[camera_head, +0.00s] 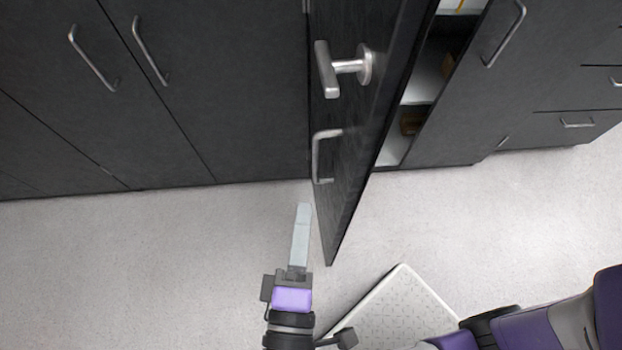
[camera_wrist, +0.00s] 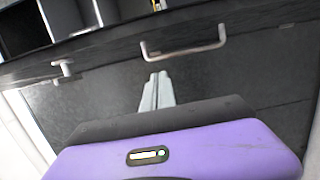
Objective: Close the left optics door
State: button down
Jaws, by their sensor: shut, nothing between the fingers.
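The left optics door (camera_head: 348,130) is a black cabinet door that stands ajar, swung out toward me. It carries a silver lever knob (camera_head: 342,67) and, below it, a silver bar handle (camera_head: 318,157). My gripper (camera_head: 303,207) is shut and empty, just left of the door's lower part, on the side with the handle. In the wrist view my fingertips (camera_wrist: 158,76) point at the dark door panel (camera_wrist: 110,88), close to the bar handle (camera_wrist: 185,50). I cannot tell whether they touch it.
Behind the door, an open cabinet (camera_head: 428,75) shows white shelves with small brown boxes. Closed black doors (camera_head: 170,120) stand to the left. Another door (camera_head: 465,110) and drawers (camera_head: 560,125) are to the right. The grey floor (camera_head: 130,270) is clear at left.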

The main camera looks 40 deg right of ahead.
jog(key=w+d+p, duration=0.1)
jog(key=w+d, duration=0.2)
jog(key=d, duration=0.6)
jog(key=shift+w+d, duration=0.35)
jog(key=shift+w, duration=0.05)
jog(key=shift+p, duration=0.3)
